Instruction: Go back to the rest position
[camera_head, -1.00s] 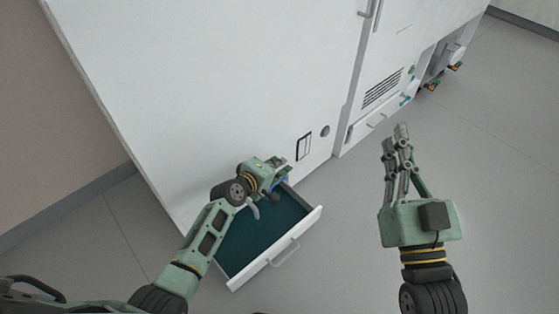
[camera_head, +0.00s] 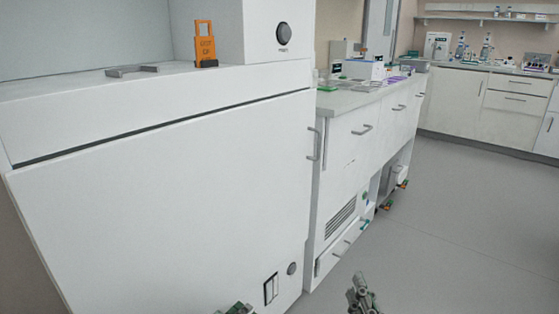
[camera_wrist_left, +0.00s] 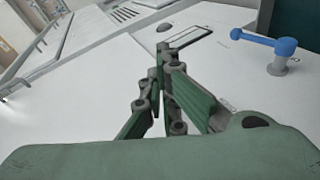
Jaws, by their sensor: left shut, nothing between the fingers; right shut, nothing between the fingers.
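My right gripper (camera_head: 361,293) shows at the bottom of the head view, its grey fingers together and empty, in front of the white cabinets. Only a small green part of my left arm (camera_head: 236,309) shows at the bottom edge of the head view, by the white cabinet. In the left wrist view my left gripper (camera_wrist_left: 162,70) is shut with nothing in it. It is close to a white surface. A blue-handled grey knob (camera_wrist_left: 272,48) lies to the right of its fingers.
A large white cabinet (camera_head: 160,200) fills the left of the head view, with an orange tag (camera_head: 205,48) on its ledge. A bench with drawers (camera_head: 365,130) stands beside it. Grey floor (camera_head: 455,220) is free at the right.

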